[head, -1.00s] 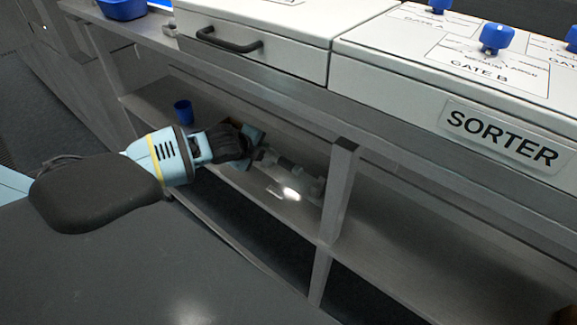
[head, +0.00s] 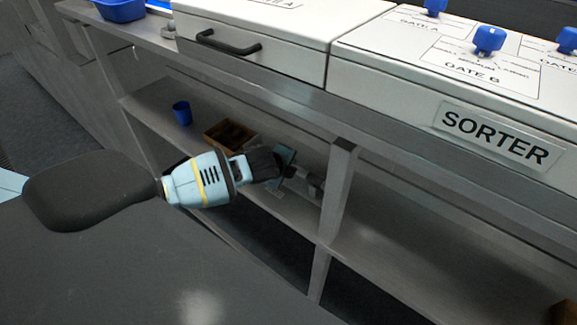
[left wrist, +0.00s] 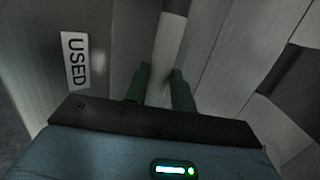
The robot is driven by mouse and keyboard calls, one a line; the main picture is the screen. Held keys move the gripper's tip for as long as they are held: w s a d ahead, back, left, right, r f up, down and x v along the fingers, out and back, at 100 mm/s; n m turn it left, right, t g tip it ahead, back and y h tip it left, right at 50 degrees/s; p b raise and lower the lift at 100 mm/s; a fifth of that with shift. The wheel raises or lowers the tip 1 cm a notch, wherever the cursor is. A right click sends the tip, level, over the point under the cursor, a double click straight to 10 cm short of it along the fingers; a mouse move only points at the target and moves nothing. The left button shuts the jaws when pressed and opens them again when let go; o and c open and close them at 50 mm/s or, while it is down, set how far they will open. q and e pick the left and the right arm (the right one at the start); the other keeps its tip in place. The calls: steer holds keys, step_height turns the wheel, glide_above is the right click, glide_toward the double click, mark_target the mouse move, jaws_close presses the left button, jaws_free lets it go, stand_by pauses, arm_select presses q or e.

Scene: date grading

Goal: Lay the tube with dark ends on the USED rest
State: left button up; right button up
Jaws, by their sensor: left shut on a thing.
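My left gripper (head: 284,167) is at the lower shelf under the machine, near small grey fittings (head: 313,182). In the left wrist view its two green fingers (left wrist: 163,80) are shut on a tube (left wrist: 168,46) with a pale middle and a dark far end. The tube's near end is hidden by the gripper. The USED label (left wrist: 76,61) is on a pale surface to the left of the fingers. I cannot tell whether the tube touches a rest. My right gripper is not in view.
A blue cup (head: 182,114) and an open brown box (head: 218,138) with dark contents stand on the shelf (head: 390,240). A shelf upright (head: 337,195) stands just right of the grey fittings. The SORTER machine (head: 400,92) is above. The shelf right of the upright is largely clear.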

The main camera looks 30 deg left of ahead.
arm_select(q)
steer(key=o, duration=1)
steer(key=shift+f, duration=0.1)
